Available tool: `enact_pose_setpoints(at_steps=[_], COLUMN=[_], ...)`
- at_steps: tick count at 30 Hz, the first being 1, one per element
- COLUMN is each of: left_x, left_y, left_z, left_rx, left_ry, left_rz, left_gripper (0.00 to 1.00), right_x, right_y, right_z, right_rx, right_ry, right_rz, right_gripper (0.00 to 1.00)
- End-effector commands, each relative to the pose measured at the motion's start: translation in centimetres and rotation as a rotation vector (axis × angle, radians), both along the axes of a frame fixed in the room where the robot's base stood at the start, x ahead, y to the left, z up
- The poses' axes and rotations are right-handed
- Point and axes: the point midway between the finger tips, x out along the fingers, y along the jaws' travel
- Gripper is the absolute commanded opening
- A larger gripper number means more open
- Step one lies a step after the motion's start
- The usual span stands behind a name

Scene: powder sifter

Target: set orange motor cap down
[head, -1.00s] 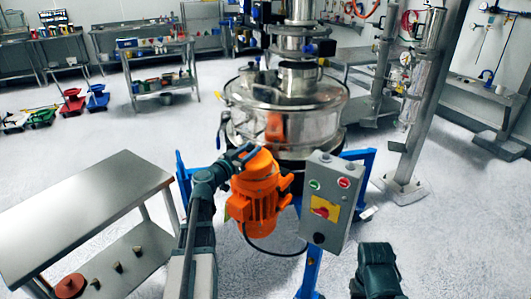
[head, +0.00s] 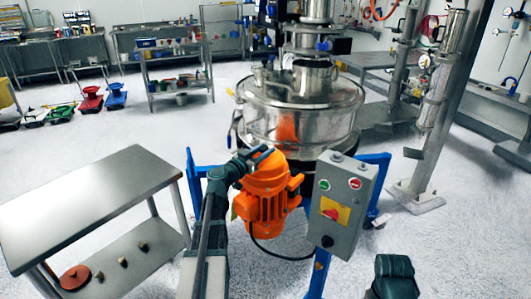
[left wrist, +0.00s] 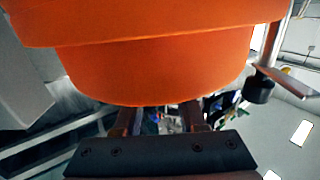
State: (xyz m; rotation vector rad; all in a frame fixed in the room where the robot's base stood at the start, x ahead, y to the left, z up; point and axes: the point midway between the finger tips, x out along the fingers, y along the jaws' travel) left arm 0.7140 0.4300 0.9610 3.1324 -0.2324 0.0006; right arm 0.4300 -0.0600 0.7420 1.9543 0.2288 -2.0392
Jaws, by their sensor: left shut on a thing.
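The orange motor cap (left wrist: 155,75) fills the upper part of the left wrist view. My left gripper (left wrist: 165,120) is shut on it. In the head view, my left gripper (head: 262,155) is at the top of the orange motor (head: 262,213), with the orange cap (head: 266,174) at the motor's upper end. I cannot tell whether the cap touches the motor body or sits slightly above it. My arm hides part of the motor's left side. My right gripper is out of view; only a dark part of my right arm shows at the lower right.
A grey control box (head: 342,205) stands close right of the motor. The steel sifter (head: 300,100) stands behind on a blue frame (head: 377,180). A steel table (head: 85,205) at left has a bare top; its lower shelf holds a rust-coloured disc (head: 75,277) and several small knobs.

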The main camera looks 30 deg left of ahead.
Motion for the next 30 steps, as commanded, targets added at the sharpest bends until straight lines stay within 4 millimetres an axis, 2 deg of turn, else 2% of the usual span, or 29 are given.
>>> enact_pose_setpoints(at_steps=[5, 6, 10, 21, 26, 30], left_x=[0.0, 0.0, 0.0, -0.6, -3.3, -6.4], left_y=[0.0, 0.0, 0.0, 0.0, 0.3, 0.5], left_z=[-0.6, -0.4, -0.4, -0.4, -0.1, 0.4], left_rx=[-0.001, 0.000, 0.000, 0.000, 0.000, 0.000], left_ry=[-0.001, 0.000, 0.000, 0.000, 0.000, 0.000], left_rz=[0.000, 0.000, 0.000, 0.001, 0.003, 0.004], left_gripper=[0.00, 0.47, 0.70, 0.70, 0.70, 0.70], right_x=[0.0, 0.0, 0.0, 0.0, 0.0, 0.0], right_y=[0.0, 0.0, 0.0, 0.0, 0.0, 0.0], right_z=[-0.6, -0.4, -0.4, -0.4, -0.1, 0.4], right_rx=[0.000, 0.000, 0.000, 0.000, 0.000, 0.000], right_ry=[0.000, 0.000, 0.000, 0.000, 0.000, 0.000], right_rz=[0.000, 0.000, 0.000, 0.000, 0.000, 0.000], right_gripper=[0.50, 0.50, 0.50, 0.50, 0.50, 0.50])
